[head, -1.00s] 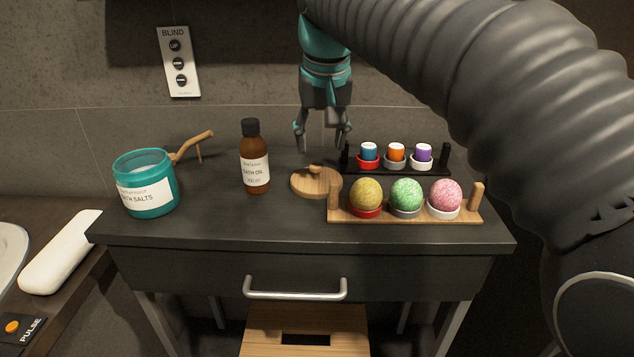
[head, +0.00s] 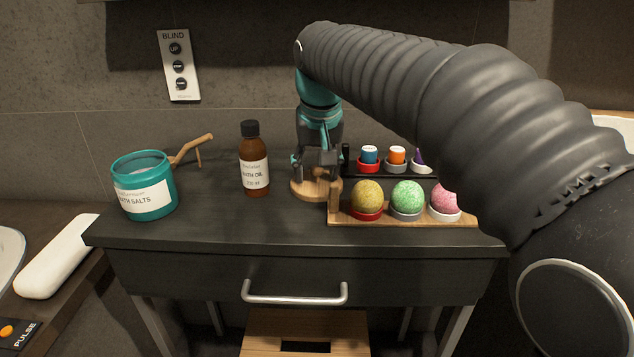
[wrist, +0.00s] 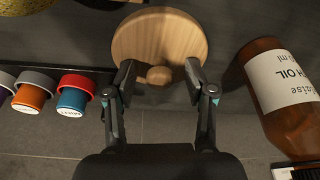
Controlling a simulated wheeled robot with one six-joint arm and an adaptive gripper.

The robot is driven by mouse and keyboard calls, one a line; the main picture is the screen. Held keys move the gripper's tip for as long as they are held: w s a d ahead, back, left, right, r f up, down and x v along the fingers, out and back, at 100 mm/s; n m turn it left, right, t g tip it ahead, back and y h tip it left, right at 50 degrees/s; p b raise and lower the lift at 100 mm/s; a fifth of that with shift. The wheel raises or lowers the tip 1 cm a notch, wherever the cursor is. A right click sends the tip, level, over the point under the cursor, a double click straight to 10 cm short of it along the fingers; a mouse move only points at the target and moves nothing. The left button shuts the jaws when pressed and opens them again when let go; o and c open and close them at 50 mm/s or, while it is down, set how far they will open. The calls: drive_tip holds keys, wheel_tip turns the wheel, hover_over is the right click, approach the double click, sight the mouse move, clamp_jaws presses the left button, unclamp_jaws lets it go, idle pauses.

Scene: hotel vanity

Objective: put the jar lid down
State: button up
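The round wooden jar lid (head: 302,192) lies flat on the dark vanity top, with its knob up. In the wrist view the lid (wrist: 150,32) shows its knob (wrist: 159,75) between my two fingers. My gripper (head: 316,177) points down over the lid. In the wrist view my gripper (wrist: 160,78) is open, with a visible gap on each side of the knob. The teal bath salts jar (head: 145,195) stands open at the left. My gripper hides part of the lid in the head view.
A brown bath oil bottle (head: 254,165) stands close left of the lid. A wooden rack (head: 388,220) with bath bombs is close on the right, and a black rack with small coloured pots is behind it.

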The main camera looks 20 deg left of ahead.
clamp_jaws()
